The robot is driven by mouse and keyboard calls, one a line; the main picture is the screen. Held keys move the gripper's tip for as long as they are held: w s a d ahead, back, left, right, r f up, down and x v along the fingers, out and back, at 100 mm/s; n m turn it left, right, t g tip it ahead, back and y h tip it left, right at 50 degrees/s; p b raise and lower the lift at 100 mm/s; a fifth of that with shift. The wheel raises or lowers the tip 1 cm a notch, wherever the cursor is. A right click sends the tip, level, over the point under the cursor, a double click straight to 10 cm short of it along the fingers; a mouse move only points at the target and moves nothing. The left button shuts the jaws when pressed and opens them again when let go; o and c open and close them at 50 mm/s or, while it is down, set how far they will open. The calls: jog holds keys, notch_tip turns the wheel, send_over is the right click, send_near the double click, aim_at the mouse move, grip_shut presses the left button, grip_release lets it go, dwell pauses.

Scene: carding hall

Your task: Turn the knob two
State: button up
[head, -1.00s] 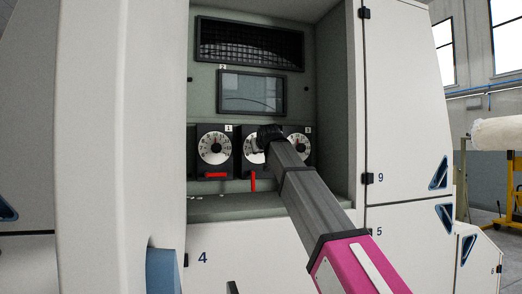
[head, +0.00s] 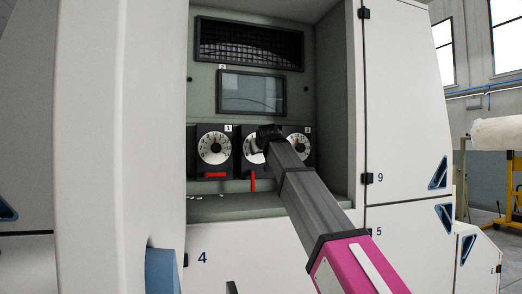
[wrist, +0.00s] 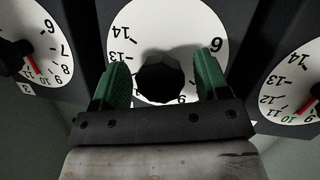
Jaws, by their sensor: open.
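Three round white dials with dark knobs sit in a row on the panel. The middle dial (head: 250,148) is partly hidden behind my gripper (head: 268,134) in the head view, and its number label cannot be seen. In the wrist view its black faceted knob (wrist: 160,80) lies between the green fingers of my gripper (wrist: 163,64). The fingers are open, one on each side of the knob, with a visible gap on both sides. The view is upside down, and much of the lower dial is hidden by the gripper body.
The dial labelled 1 (head: 214,148) is on the left, with a red bar (head: 215,175) below it. Another dial (head: 299,147) is on the right. A red lever (head: 253,181) hangs below the middle dial. A screen (head: 252,92) is above, a ledge (head: 235,206) below.

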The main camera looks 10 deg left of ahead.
jog(key=v, duration=1)
jog(key=shift+s, duration=0.35)
jog(key=shift+d+r, duration=0.1)
jog(key=shift+d, duration=0.05)
jog(key=shift+s, duration=0.1)
